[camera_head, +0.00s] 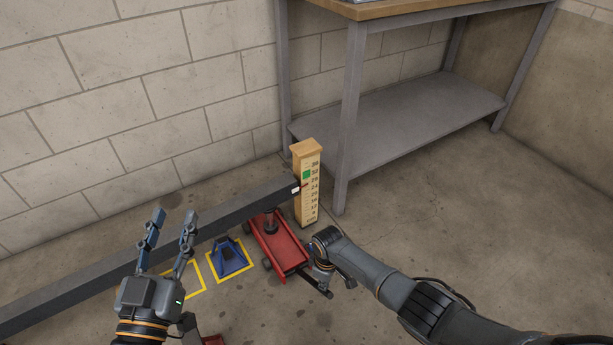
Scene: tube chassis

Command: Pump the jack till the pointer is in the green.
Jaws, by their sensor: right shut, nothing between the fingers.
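The red floor jack (287,249) stands under the dark square chassis tube (215,222), its lifting post close beneath the tube's right end. A pale wooden gauge post (307,205) with a number scale stands behind that end. Its green patch (307,174) is near the top; the small red pointer (304,185) at the tube end appears just below the green. My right gripper (322,284) is shut and empty, low at the jack's front right; contact with the jack handle is unclear. My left gripper (173,214) is open and empty, fingers up, in front of the tube.
A blue stand (230,257) sits on the floor inside a yellow marked square, left of the jack. A workbench with a grey lower shelf (410,125) stands behind the gauge. A block wall runs along the back. The floor at right is clear.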

